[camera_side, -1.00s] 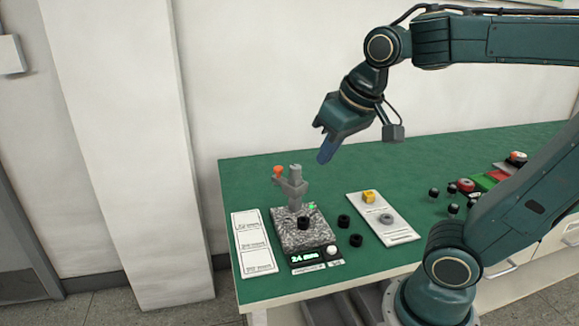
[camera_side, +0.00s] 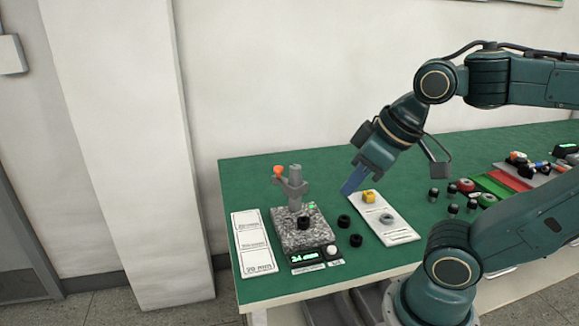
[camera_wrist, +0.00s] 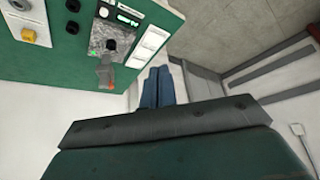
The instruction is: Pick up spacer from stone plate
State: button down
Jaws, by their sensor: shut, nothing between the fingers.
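A black spacer (camera_side: 304,223) sits on the speckled grey stone plate (camera_side: 290,241), below the arm of a grey gauge stand with an orange knob (camera_side: 294,181). In the wrist view the spacer (camera_wrist: 111,45) shows as a dark round spot on the stone plate (camera_wrist: 126,29). My gripper (camera_side: 346,190) has blue fingers, shut and empty. In the side view it appears above the bench, up and to the right of the stone plate. In the wrist view its fingers (camera_wrist: 157,75) lie together, pointing up the picture, right of the gauge stand.
Two black rings (camera_side: 344,221) lie right of the stone plate. A white board (camera_side: 399,236) holds a yellow block (camera_side: 369,196) and a grey ring (camera_side: 387,218). A white label card (camera_side: 253,243) lies left. Small parts and coloured trays (camera_side: 500,186) stand farther right.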

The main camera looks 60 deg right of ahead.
jog(key=c, duration=0.9)
grip_release()
jog(key=m+g+y, duration=0.1)
jog(key=m+g, duration=0.5)
jog(key=m, duration=0.7)
send_over(304, 218)
jog(key=shift+a+f, duration=0.1)
jog(key=shift+f, duration=11.35)
